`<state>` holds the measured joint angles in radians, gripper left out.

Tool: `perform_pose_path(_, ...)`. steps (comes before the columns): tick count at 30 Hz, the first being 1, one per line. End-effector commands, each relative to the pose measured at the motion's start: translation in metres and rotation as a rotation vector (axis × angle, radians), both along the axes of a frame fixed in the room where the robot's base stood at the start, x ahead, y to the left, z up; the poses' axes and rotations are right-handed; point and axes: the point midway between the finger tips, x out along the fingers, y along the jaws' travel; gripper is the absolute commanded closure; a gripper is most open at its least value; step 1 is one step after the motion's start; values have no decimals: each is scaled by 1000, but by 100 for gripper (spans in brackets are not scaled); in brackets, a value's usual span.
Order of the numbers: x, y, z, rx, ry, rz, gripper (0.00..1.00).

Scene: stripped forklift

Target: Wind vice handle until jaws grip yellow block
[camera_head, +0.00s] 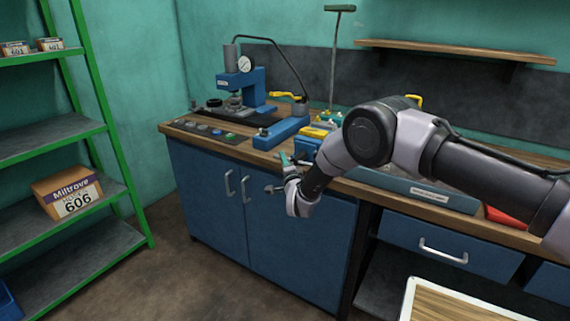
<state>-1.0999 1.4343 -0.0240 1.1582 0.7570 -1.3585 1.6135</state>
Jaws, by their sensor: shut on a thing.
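A blue vice (305,147) stands at the bench's front edge in the head view, partly hidden by my arm. A yellow block (314,132) shows at its top, by the jaws. Whether the jaws touch the block cannot be made out. The vice handle (270,190) shows as a grey bar with a knob end, low in front of the bench edge. My gripper (287,172) is at the front of the vice, shut on the handle. My wrist hides much of the handle and the vice screw.
A blue press with a gauge (243,82) stands at the back left of the bench (186,122). A blue fixture with a yellow lever (288,96) is beside the vice. Green shelving (110,120) is at left. Blue cabinet doors with handles (229,184) lie below; the floor at left is clear.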

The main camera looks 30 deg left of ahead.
Motion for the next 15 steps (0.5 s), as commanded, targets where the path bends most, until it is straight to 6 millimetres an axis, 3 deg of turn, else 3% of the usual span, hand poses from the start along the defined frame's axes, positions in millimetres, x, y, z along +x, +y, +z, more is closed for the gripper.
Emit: perform_pose_path(15, -6, 3, 25, 468, -24, 9, 100)
